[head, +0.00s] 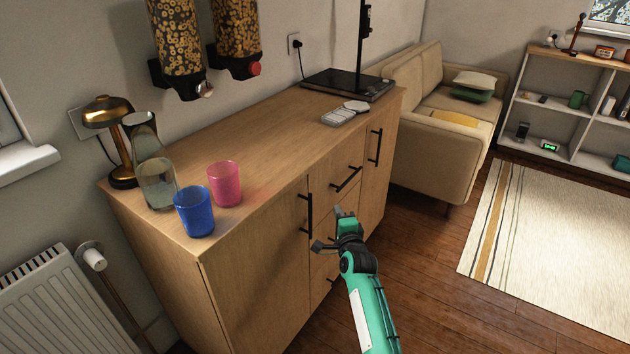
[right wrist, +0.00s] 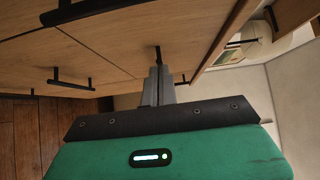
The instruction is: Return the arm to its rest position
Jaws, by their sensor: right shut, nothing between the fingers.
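My right arm reaches in from the bottom of the head view, green with dark joints. Its gripper (head: 341,213) is in front of the wooden sideboard (head: 262,262), by the drawers and their black handles. In the right wrist view the two grey fingers of the right gripper (right wrist: 158,80) are together with nothing between them. Past them are the sideboard's wooden fronts and a black handle (right wrist: 70,82). I cannot tell in the head view whether the fingers touch the front. My left gripper is not in view.
On the sideboard stand a blue cup (head: 194,212), a pink cup (head: 224,183), a glass carafe (head: 157,180) and a brass lamp (head: 106,112). Cereal dispensers (head: 178,45) hang above. A beige sofa (head: 425,135) stands behind, right. The wooden floor (head: 440,275) right of my arm is clear.

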